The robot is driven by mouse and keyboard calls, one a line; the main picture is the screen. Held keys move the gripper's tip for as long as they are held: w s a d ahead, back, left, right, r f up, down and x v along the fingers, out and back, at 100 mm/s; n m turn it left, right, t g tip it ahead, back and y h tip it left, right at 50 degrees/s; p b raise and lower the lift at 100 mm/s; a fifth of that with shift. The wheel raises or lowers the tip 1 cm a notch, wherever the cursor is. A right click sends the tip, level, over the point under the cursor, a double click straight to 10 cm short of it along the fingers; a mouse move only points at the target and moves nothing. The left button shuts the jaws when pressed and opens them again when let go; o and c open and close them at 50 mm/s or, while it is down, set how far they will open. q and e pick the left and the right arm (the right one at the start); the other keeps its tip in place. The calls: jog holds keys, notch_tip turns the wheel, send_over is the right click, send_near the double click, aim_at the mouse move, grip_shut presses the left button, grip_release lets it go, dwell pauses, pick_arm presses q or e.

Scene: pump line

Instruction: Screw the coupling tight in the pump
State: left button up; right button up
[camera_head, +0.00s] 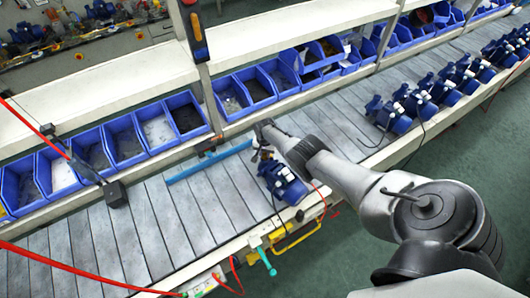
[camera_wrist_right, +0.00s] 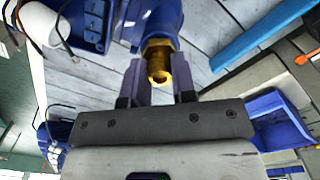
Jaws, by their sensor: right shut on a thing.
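The blue pump (camera_head: 283,183) sits at the near edge of the slatted conveyor in the head view. In the right wrist view, its blue body (camera_wrist_right: 152,22) fills the top middle. The brass coupling (camera_wrist_right: 157,58) sits at the pump's round blue port, in line with it; its thread depth is hidden. My right gripper (camera_wrist_right: 158,76) is shut on the coupling, one finger on each side. In the head view, my right gripper (camera_head: 264,146) is just behind the pump and mostly hides the coupling. My left gripper is not in view.
A blue bar (camera_head: 208,161) lies across the conveyor (camera_head: 140,235) left of the pump. Blue bins (camera_head: 125,140) line the shelf behind. Several more pumps (camera_head: 440,90) stand on the conveyor at the right. A red cable (camera_head: 75,262) crosses the lower left.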

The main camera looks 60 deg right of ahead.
grip_shut()
jog(key=shift+m, duration=1.7)
jog(key=m, duration=0.3)
jog(key=shift+m, duration=0.3)
jog(key=shift+m, duration=1.7)
jog(key=m, duration=0.3)
